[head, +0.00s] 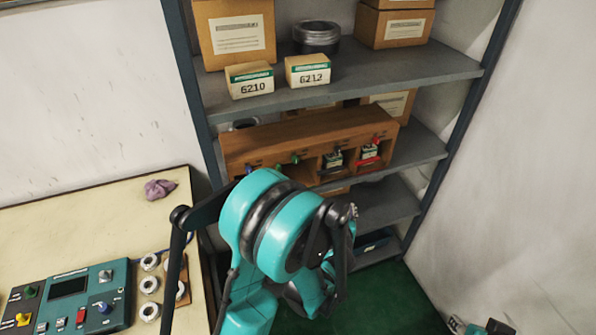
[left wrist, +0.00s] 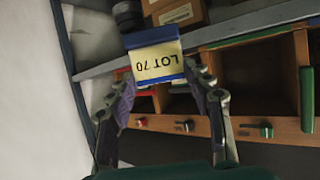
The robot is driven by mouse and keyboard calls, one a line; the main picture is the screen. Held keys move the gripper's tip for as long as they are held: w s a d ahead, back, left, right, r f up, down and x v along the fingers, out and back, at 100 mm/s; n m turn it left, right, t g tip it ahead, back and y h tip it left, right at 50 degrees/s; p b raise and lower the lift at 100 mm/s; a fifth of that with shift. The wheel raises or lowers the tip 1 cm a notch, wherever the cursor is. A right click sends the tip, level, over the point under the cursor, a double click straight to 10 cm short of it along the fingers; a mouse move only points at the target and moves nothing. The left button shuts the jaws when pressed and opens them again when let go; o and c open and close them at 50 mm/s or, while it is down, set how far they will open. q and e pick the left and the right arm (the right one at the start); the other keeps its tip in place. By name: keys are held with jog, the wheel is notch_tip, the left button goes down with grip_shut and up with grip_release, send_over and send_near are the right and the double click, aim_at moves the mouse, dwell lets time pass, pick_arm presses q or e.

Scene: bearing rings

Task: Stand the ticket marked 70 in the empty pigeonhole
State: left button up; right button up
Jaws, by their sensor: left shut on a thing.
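My left gripper (left wrist: 161,84) is shut on the ticket marked 70 (left wrist: 158,62), a pale card with a blue edge; its "LOT 70" print reads upside down in the left wrist view. The wooden pigeonhole rack (head: 272,133) stands on the middle shelf and also shows in the left wrist view (left wrist: 235,62). My left arm hides the rack's lower left and the held ticket in the head view. My right gripper (head: 482,326) is partly in view at the bottom right; its jaws are unclear.
Small boxes marked 6210 (head: 250,80) and 6212 (head: 308,70) stand on the shelf above the rack. A bench (head: 85,220) at left carries a control panel (head: 70,300), pale rings (head: 150,285) and a purple cloth (head: 159,188). Green floor is open at lower right.

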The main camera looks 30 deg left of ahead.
pick_arm(q)
jog(key=s+a+r+n+g+y+p, duration=0.1)
jog(key=s+a+r+n+g+y, duration=0.2)
jog(key=s+a+r+n+y, duration=0.25)
jog(key=shift+n+g+y, duration=0.3)
jog(key=shift+n+y, duration=0.05)
jog(key=w+a+b, duration=0.1)
jog(key=w+a, duration=0.3)
jog(key=w+a+b, duration=0.1)
jog(key=w+a, duration=0.3)
jog(key=a, duration=0.1)
jog(key=w+a, duration=0.4)
jog(key=shift+a+r+b, duration=0.3)
jog(key=shift+a+b, duration=0.1)
notch_tip(320, 180, down, 4)
jog(key=shift+r+b, duration=0.15)
jog(key=shift+b, duration=0.8)
jog(key=shift+r, duration=0.15)
jog(key=o, duration=1)
